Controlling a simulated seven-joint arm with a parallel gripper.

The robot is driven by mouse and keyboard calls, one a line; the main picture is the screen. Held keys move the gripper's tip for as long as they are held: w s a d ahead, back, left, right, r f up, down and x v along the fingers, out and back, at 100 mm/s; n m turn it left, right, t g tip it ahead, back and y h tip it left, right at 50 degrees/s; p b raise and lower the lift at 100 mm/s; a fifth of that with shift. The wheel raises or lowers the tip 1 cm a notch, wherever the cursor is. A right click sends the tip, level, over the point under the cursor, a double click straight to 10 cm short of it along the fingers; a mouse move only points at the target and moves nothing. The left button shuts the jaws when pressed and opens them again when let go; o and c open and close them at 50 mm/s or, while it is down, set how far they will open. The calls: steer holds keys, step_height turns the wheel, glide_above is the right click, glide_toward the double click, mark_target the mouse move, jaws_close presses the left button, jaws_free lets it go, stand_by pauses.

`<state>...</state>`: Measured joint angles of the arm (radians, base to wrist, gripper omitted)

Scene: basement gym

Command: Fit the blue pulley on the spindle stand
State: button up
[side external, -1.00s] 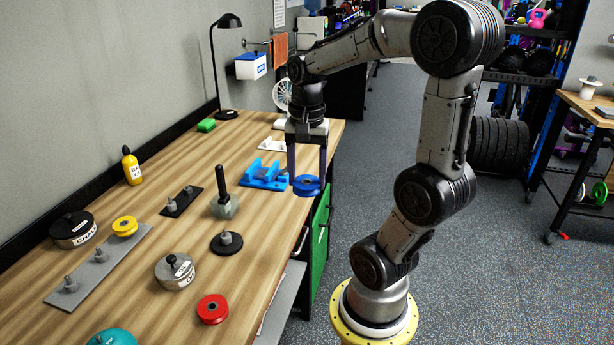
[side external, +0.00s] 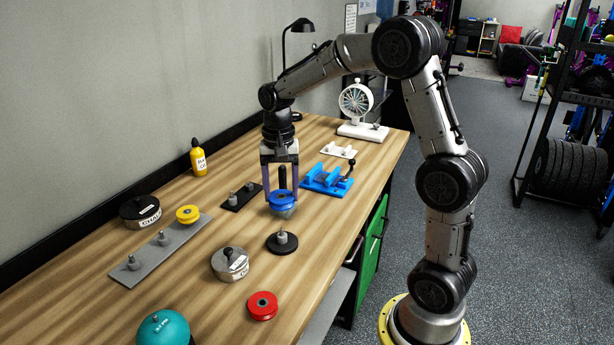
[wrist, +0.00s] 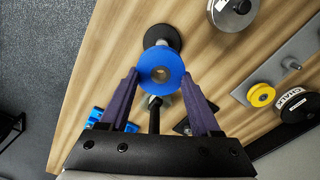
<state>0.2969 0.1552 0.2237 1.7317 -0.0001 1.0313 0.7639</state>
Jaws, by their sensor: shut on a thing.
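My gripper (side external: 281,193) points down and is shut on the blue pulley (side external: 283,203), its two purple fingers on opposite sides of the rim. In the wrist view my gripper (wrist: 160,78) holds the blue pulley (wrist: 160,89) flat, its centre hole visible. The pulley is in the air above the bench. The spindle stand, which I take to be the round black base with a short grey post (side external: 282,243), stands in front of the pulley in the side view. In the wrist view the stand (wrist: 165,36) lies just beyond the pulley, which partly overlaps it.
A black-handled post (side external: 282,174) stands close behind the pulley. Nearby are a black plate with studs (side external: 240,197), a blue fixture (side external: 325,180), a silver weight (side external: 230,263), a red pulley (side external: 262,306), and a grey plate (side external: 155,256) carrying a yellow pulley (side external: 187,214).

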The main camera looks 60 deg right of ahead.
steer(key=shift+w+a+f, duration=0.1)
steer(key=shift+a, duration=0.15)
steer(key=shift+f, duration=0.1)
steer(key=shift+f, duration=2.8)
steer(key=shift+f, duration=1.55)
steer(key=o, duration=1.5)
steer(key=shift+c, duration=0.2)
step_height(320, 180, up, 14)
